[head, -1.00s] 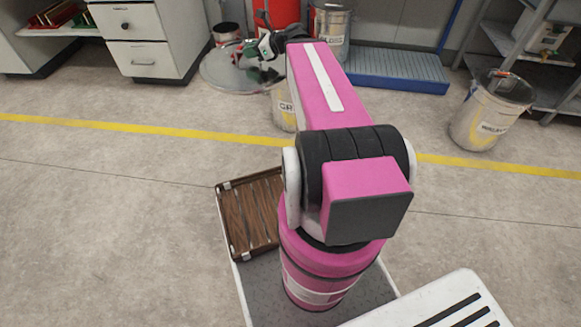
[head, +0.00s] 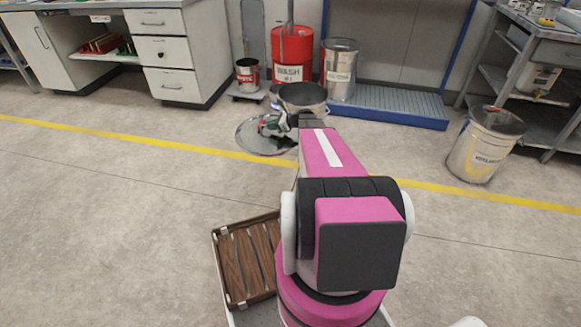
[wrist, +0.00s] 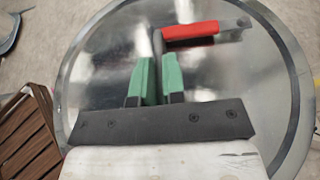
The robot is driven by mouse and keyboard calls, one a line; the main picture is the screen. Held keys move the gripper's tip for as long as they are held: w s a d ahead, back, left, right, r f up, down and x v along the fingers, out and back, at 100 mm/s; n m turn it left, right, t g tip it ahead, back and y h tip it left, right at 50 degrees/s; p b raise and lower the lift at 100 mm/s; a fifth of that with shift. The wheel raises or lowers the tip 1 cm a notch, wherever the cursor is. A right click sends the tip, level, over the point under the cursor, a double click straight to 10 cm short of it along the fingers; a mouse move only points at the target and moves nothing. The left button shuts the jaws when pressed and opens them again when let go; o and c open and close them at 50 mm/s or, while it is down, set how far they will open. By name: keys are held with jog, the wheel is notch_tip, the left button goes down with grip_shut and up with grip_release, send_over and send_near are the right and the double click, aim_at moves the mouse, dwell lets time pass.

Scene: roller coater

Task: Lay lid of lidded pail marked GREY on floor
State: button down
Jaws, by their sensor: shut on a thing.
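The lid is a round grey metal disc (head: 256,142) with a red handle, which shows in the wrist view (wrist: 190,31). My gripper (head: 270,124) is shut on the lid's handle, its green fingers (wrist: 155,80) on either side of the handle's post. In the head view the lid is low, left of my forearm, over or at the floor by the yellow line; I cannot tell whether it touches. The pail (head: 304,92) stands open just behind my gripper, its dark inside showing. Its lower part and label are hidden by my arm.
A red drum marked WASH (head: 291,50) and a metal bin (head: 341,72) stand behind the pail. A small pail (head: 247,75) is at the back left. A blue-edged platform (head: 395,105) is right of them. A pail (head: 485,145) stands at right. Floor left is clear.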

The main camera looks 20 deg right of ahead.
jog(key=w+d+f, duration=0.1)
jog(key=d+f, duration=0.2)
jog(key=f, duration=0.8)
jog(key=w+d+f, duration=0.2)
jog(key=d+f, duration=0.2)
jog(key=f, duration=0.8)
jog(key=w+d+f, duration=0.2)
jog(key=d+f, duration=0.2)
jog(key=f, duration=0.8)
jog(key=shift+d, duration=0.25)
jog(key=shift+w, duration=0.1)
jog(key=shift+f, duration=4.5)
jog(key=shift+f, duration=0.9)
jog(key=c, duration=1.1)
grip_release()
jog(key=v, duration=1)
jog(key=shift+s+d+r, duration=0.1)
jog(key=shift+s+d, duration=0.2)
